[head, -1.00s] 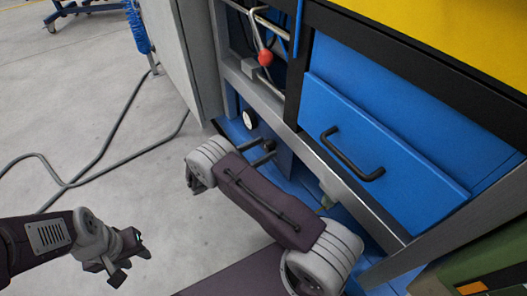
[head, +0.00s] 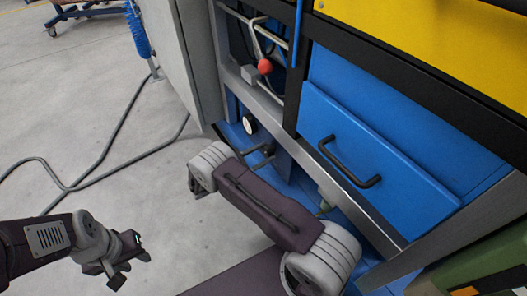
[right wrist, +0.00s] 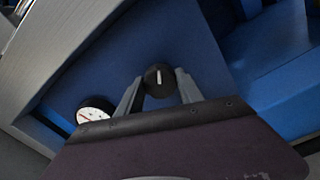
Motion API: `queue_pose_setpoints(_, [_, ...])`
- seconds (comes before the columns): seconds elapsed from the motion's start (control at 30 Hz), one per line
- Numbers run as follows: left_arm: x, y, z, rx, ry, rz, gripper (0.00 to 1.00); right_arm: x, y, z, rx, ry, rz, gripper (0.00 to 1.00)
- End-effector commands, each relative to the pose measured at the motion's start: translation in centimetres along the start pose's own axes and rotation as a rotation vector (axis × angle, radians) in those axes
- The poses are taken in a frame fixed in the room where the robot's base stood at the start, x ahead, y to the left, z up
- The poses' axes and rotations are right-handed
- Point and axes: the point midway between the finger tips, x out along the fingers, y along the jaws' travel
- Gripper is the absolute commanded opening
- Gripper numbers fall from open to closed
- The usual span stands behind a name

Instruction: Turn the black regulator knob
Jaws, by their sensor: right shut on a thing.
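The black regulator knob (right wrist: 158,80) has a white mark that points nearly straight up in the right wrist view. It sits on a blue panel. My right gripper (right wrist: 157,92) is shut on it, with one grey finger on each side. In the head view my right gripper (head: 258,158) reaches to the blue cabinet, where the knob is small and hard to make out. My left gripper (head: 128,270) hangs over the floor at the lower left, away from the cabinet, empty, its fingers apart.
A white round gauge (head: 249,124) with a red needle is beside the knob. A blue drawer with a black handle (head: 348,165) is to the right. A red ball-ended lever (head: 265,66) is above. A grey cable (head: 95,165) lies on the open floor.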

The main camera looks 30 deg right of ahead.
Motion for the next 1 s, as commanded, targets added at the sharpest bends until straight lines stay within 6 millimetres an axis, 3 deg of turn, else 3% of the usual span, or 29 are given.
queue_pose_setpoints(0.33, [-0.1, 0.0, 0.0, 0.000, 0.000, 0.000, 0.36, 0.0, 0.0, -0.1, 0.043, 0.000, 0.000, 0.03])
queue_pose_setpoints(0.37, [-0.1, 0.0, 0.0, 0.000, 0.000, 0.000, 0.36, 0.0, 0.0, -0.1, 0.043, 0.000, 0.000, 0.46])
queue_pose_setpoints(0.43, [-0.1, 0.0, 0.0, 0.000, 0.000, 0.000, 0.36, 0.0, 0.0, -0.1, 0.042, 0.000, 0.000, 0.65])
queue_pose_setpoints(0.77, [-0.2, 0.0, 0.0, 0.000, 0.000, 0.000, 0.36, -0.3, 0.0, 0.0, 0.041, 0.000, 0.001, 0.65])
queue_pose_setpoints(1.0, [-2.2, 0.0, -0.2, 0.000, 0.000, 0.000, 0.36, -5.0, 0.1, 0.3, 0.042, 0.001, 0.004, 0.65])
